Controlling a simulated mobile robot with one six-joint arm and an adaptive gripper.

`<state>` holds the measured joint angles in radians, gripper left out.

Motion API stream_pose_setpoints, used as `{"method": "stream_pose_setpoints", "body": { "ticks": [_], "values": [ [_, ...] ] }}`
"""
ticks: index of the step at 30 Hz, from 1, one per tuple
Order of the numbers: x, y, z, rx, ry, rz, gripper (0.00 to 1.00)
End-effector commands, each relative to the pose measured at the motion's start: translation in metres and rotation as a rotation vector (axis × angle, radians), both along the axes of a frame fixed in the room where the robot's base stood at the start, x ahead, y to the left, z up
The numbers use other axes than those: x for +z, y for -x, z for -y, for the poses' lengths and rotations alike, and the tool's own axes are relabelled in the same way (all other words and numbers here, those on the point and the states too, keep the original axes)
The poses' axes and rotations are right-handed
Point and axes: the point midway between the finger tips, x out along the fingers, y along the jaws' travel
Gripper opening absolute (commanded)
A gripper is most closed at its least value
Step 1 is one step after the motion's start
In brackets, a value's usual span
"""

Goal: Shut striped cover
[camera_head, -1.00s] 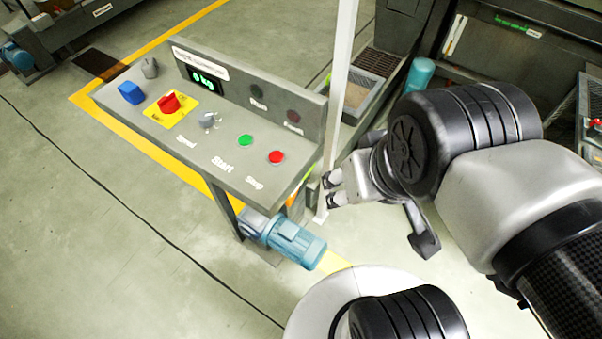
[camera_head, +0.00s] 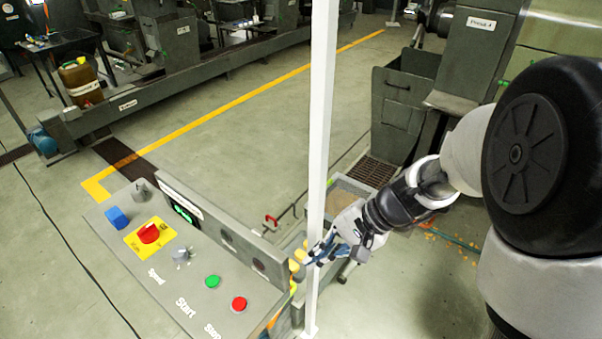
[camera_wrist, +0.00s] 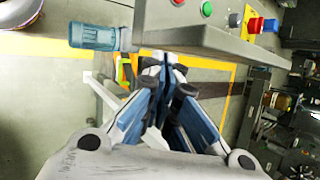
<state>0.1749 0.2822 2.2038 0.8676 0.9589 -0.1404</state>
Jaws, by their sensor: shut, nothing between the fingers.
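I cannot make out a striped cover clearly in any view. A small yellow part (camera_head: 296,262) shows at the panel's right end, partly hidden by the post and gripper; I cannot tell whether it is striped. A yellow-orange part also shows left of the fingers in the wrist view (camera_wrist: 122,70).
The control panel (camera_head: 160,277) carries a red knob (camera_head: 149,233), a green button (camera_head: 212,282) and a red button (camera_head: 239,304). The white post (camera_head: 321,130) stands close to my gripper. A blue motor (camera_wrist: 95,36) is beside the panel. Open floor lies behind the panel.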

Motion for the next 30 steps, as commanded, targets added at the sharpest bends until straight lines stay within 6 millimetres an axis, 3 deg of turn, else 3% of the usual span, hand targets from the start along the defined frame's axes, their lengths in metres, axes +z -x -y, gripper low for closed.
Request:
{"method": "stream_pose_setpoints", "body": {
  "ticks": [9,15,19,24,27,30],
  "values": [
    [-0.106,-0.063,0.003,-0.376,-0.262,-0.245,0.0],
    [-0.197,-0.08,0.017,-0.654,-0.38,-0.382,0.0],
    [-0.263,-0.076,0.029,-0.845,-0.43,-0.465,0.0],
    [-0.342,-0.052,0.042,-1.069,-0.462,-0.552,0.0],
    [-0.374,-0.038,0.047,-1.162,-0.468,-0.585,0.0],
    [-0.392,-0.028,0.05,-1.215,-0.468,-0.601,0.0]
  ]
}}
